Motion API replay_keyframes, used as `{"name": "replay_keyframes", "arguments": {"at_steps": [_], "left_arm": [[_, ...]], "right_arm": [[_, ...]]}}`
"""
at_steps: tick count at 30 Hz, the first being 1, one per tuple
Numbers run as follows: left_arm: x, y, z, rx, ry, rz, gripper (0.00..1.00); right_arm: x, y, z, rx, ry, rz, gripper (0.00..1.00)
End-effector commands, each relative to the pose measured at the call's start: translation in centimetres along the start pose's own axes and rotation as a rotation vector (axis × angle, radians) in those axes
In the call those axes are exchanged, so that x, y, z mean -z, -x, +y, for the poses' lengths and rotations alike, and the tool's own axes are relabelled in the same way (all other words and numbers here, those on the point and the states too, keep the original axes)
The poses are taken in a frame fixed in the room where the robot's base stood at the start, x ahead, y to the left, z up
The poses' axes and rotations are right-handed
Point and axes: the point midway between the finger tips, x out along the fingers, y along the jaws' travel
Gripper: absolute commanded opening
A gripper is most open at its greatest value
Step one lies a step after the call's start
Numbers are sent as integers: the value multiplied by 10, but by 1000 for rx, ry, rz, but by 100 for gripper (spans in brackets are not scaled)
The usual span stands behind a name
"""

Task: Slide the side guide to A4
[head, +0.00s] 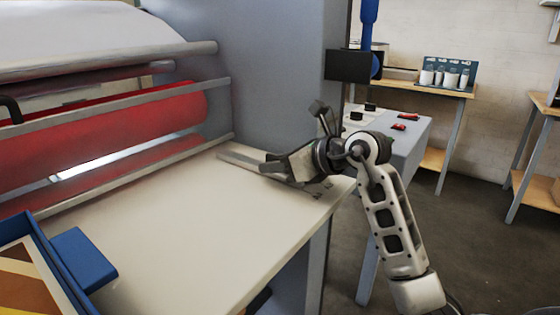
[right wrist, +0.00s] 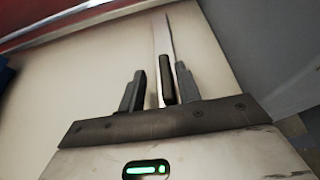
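The side guide (head: 240,158) is a thin grey bar lying on the pale feed table (head: 190,220), near its right end. In the right wrist view the guide (right wrist: 162,35) runs away from me, with a dark upright grip (right wrist: 168,80) at its near end. My right gripper (head: 285,165) is low over the table at the guide. In the right wrist view my right gripper (right wrist: 161,88) is open, its fingers on either side of the dark grip. A gap shows on the left; contact on the right cannot be told. No A4 mark is readable. My left gripper is out of view.
Red rollers (head: 130,130) and grey bars run along the table's back. A grey side housing (head: 275,75) rises behind my right gripper. A blue tray (head: 50,262) stands at the table's left. The middle of the table is clear.

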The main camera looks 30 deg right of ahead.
Motion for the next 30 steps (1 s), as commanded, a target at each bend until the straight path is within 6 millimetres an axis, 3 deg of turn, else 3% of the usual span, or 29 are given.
{"name": "replay_keyframes", "arguments": {"at_steps": [6, 11, 24, 30], "left_arm": [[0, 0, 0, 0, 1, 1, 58], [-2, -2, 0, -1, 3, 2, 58], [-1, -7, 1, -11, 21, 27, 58], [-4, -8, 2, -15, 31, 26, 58]], "right_arm": [[-1, 3, -2, 5, 1, -2, 34], [0, 21, -3, 9, 3, -3, 34], [1, 122, -1, 7, 3, -1, 34], [1, 150, 0, 3, 1, 1, 34]]}}
